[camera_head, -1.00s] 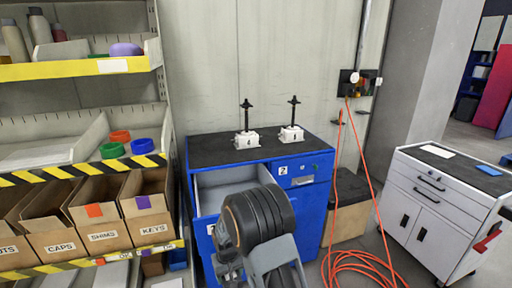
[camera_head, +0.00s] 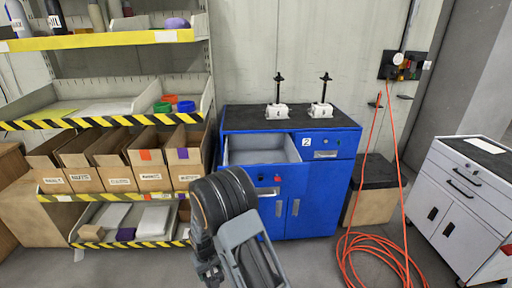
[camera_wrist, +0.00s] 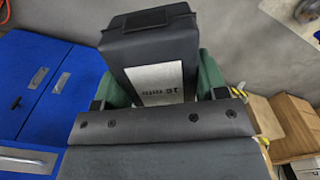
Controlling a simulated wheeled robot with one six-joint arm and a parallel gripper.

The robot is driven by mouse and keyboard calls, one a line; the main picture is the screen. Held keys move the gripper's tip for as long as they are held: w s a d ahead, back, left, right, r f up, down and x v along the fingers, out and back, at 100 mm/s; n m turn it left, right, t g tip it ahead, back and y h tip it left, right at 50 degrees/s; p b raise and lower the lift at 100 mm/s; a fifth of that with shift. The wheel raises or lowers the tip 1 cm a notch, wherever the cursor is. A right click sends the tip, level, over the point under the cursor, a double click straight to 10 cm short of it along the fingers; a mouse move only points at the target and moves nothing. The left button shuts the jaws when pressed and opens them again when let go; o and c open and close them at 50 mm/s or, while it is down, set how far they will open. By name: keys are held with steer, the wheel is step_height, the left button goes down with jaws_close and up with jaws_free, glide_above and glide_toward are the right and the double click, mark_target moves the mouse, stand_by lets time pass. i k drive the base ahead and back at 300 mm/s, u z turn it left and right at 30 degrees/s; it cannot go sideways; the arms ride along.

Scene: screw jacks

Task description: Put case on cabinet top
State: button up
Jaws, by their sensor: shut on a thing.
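The case (camera_wrist: 150,48) is a dark grey box with a black patch on top and a pale printed label on its near side. It shows only in the wrist view. My gripper (camera_wrist: 158,84) is shut on it, with a green finger on each side. The blue cabinet (camera_head: 338,180) stands ahead in the head view; its black top (camera_head: 240,119) carries two white screw jacks, one on the left (camera_head: 277,111) and one on the right (camera_head: 321,110). Blue cabinet fronts (camera_wrist: 45,85) show left of the case in the wrist view. My arm hides my gripper and the case in the head view.
A drawer (camera_head: 262,152) at the cabinet's upper left is pulled open. A shelf rack (camera_head: 100,124) with labelled cardboard bins stands left. An orange hose (camera_head: 375,240) lies coiled on the floor at right, near a box with a dark lid (camera_head: 372,190) and a white tool cart (camera_head: 455,205).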

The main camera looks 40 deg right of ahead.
mark_target(241, 122)
steer(key=u, duration=0.65)
steer(key=k, duration=0.9)
steer(key=u, duration=0.7)
steer(key=i, duration=1.3)
steer(key=z, duration=0.5)
steer(key=i, duration=1.5)
steer(key=z, duration=1.75)
steer(key=i, duration=0.9)
steer(key=z, duration=0.85)
